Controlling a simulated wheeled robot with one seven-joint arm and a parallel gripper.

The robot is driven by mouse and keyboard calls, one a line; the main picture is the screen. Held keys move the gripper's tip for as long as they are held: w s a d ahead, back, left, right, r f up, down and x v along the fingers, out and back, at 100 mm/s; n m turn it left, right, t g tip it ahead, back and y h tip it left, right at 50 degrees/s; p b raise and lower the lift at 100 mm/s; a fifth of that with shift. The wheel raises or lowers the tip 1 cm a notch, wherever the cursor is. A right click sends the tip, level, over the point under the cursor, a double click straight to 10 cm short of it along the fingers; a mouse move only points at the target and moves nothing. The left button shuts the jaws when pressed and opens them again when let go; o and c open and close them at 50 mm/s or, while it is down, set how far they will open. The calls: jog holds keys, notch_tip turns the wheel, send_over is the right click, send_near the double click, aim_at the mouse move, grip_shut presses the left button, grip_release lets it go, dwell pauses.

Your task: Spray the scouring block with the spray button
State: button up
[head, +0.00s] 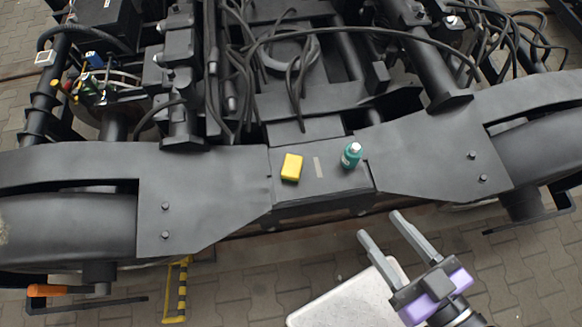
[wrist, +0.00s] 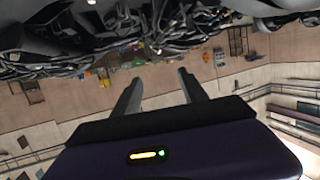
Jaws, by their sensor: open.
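The scouring block is a small yellow block (head: 291,167) on the flat grey middle plate of the bogie in the head view. A teal spray bottle (head: 351,157) with a pale top, the spray button (head: 355,147), stands upright on the same plate, to the right of the block and apart from it. My gripper (head: 380,224) is open and empty, below and to the right of the bottle in the picture, clear of the plate. The wrist view shows its two fingers (wrist: 160,84) apart with nothing between them. I cannot make out the block or the bottle there.
The dark bogie frame (head: 205,190) spans the head view, with cables (head: 300,55) and pipes behind the plate. A pale worn board or tabletop (head: 345,297) lies beside my gripper. A yellow-and-black striped piece (head: 181,290) stands at lower left. Paving (head: 255,280) shows in front.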

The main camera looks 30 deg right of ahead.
grip_shut()
dwell(1.4)
